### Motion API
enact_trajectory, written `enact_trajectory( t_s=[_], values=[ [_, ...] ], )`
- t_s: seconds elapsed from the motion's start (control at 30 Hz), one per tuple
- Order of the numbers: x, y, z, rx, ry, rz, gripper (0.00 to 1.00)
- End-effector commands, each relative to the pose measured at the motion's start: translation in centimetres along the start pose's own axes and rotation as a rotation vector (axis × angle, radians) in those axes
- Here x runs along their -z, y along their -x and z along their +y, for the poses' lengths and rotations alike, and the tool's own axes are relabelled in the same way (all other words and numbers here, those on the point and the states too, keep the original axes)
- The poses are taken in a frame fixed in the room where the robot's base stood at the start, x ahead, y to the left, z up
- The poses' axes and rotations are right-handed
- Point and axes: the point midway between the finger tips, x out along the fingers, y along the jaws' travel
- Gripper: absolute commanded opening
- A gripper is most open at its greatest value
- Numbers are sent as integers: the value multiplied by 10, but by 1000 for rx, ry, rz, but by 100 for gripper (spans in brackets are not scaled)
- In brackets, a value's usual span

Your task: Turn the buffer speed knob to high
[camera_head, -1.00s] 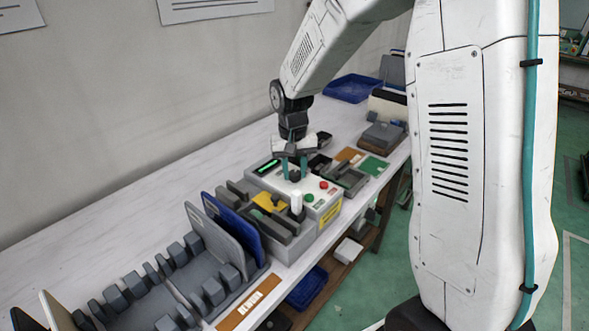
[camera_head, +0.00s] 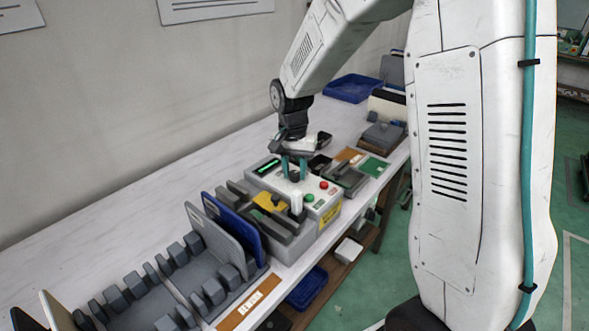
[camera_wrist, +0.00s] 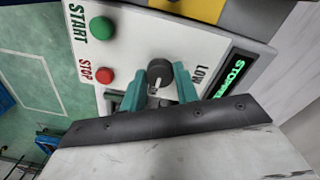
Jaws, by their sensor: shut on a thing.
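The buffer speed knob (camera_wrist: 158,70) is a small dark round knob with a pale pointer mark, on the light panel of the buffer machine (camera_head: 318,211). The word LOW (camera_wrist: 201,75) is printed to its right in the wrist view; no HIGH label can be read. My gripper (camera_wrist: 160,88) has its teal fingers on either side of the knob, shut on it. In the head view my gripper (camera_head: 293,170) reaches down onto the panel, and its fingers partly hide the knob. A display (camera_wrist: 232,78) reads STOPPED in green.
A green START button (camera_wrist: 101,28) and a red STOP button (camera_wrist: 104,75) sit on the same panel near my fingers. A white upright piece (camera_head: 296,203) stands close by. Grey racks (camera_head: 205,270) and a blue panel (camera_head: 240,232) stand at the left front.

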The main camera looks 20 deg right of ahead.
Motion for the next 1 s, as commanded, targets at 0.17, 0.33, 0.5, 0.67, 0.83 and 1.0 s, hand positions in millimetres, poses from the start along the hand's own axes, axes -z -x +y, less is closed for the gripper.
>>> enact_trajectory(
  t_s=[0.17, 0.33, 0.5, 0.67, 0.83, 1.0],
  values=[
    [1, 1, 0, 2, -1, 2, 8],
    [0, 1, 0, 1, 0, 1, 52],
    [0, 0, 0, 1, 0, 1, 52],
    [0, 7, 0, 2, 1, 2, 52],
    [1, 34, -1, 4, 1, 5, 52],
    [1, 62, -1, 4, 1, 4, 52]
  ],
)
